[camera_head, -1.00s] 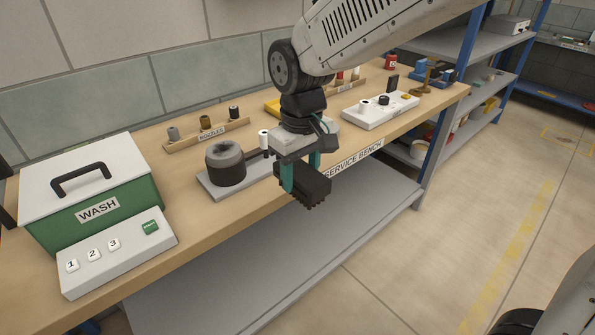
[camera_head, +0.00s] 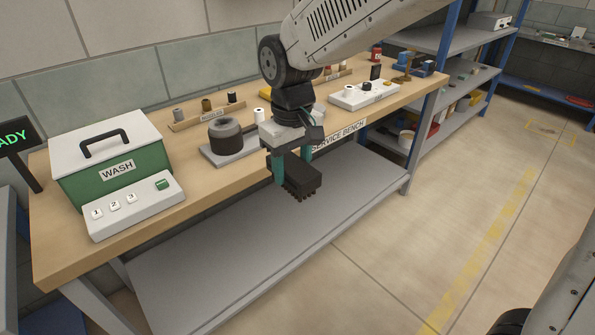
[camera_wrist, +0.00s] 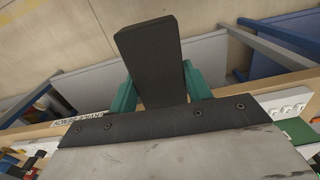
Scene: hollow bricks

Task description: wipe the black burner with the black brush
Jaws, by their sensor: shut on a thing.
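My gripper (camera_head: 291,168) has two teal fingers shut on the black brush (camera_head: 302,180), a dark block with bristles on its underside. I hold it in the air in front of the bench's front edge, over the lower shelf in the picture. In the wrist view, the brush (camera_wrist: 151,60) sticks out between the teal fingers. The black burner (camera_head: 225,135), a dark cylinder with a greyish top, stands upright on a grey plate on the bench, left of my gripper. The brush is apart from the burner. My wrist hides the right end of the plate.
The wooden service bench (camera_head: 80,245) also bears a green wash box (camera_head: 115,170) with a numbered panel (camera_head: 135,205) at left, a nozzle rack (camera_head: 207,113) behind, and a white block (camera_head: 362,95) at right. A blue-framed shelf unit stands beyond. The floor at right is clear.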

